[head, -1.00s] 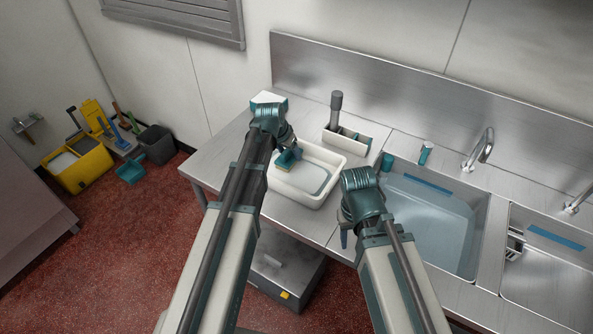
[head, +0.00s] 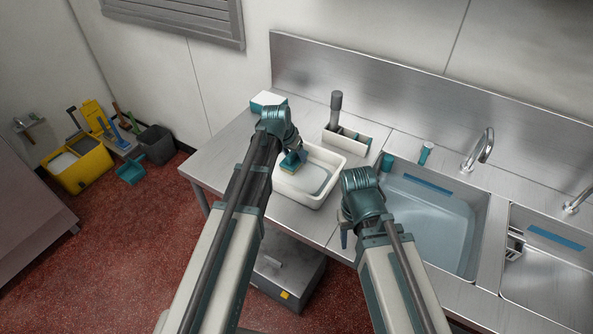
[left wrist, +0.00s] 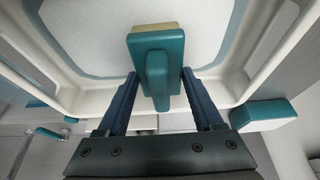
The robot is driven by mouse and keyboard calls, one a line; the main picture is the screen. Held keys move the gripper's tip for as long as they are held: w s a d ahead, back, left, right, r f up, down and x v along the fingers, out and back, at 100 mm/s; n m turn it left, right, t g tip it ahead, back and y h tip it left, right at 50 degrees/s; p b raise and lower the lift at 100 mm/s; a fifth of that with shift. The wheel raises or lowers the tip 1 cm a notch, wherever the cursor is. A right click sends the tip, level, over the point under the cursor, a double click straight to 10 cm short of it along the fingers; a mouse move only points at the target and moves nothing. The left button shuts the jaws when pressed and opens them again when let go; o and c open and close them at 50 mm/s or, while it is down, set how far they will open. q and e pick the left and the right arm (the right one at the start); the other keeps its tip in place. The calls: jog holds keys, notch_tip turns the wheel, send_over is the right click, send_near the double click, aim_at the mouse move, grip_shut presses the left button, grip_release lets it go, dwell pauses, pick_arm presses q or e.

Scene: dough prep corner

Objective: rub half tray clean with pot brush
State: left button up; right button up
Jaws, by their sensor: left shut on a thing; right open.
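The half tray (head: 338,186) is a white rectangular tray on the steel counter, with a pale patch edged in grey-blue on its floor. The pot brush (head: 293,161) has a teal back and handle and a cream underside, and is inside the tray near its left side. My left gripper (head: 289,150) is shut on the brush's handle; the left wrist view shows the brush (left wrist: 156,55) between the two blue fingers. Whether the bristles touch the floor is not clear. My right gripper (head: 344,238) is open and empty, pointing down by the counter's front edge, partly hidden by its arm.
A water-filled sink (head: 430,220) lies right of the tray. A white caddy (head: 346,140) with a dark-handled tool stands behind it. A teal-and-white block (head: 268,100) sits at the back left. A small teal cup-like item (head: 426,152) stands behind the sink.

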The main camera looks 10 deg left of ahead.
pick_arm(q)
jog(key=shift+d+r, duration=0.1)
jog(key=shift+r, duration=0.05)
pick_arm(e)
jog(key=shift+r, duration=0.1)
pick_arm(q)
jog(key=shift+r+p, duration=0.5)
jog(key=shift+p, duration=0.15)
pick_arm(e)
jog(key=shift+r, duration=0.55)
pick_arm(q)
jog(key=shift+s+d, duration=0.1)
jog(key=shift+s+d, duration=0.3)
jog(key=shift+d, duration=0.5)
jog(key=shift+s+d, duration=0.25)
jog(key=shift+d, duration=0.5)
jog(key=shift+f, duration=0.25)
pick_arm(e)
jog(key=shift+f, duration=0.25)
pick_arm(q)
jog(key=shift+f+b, duration=0.5)
jog(key=shift+b, duration=0.25)
pick_arm(e)
jog(key=shift+f, duration=0.5)
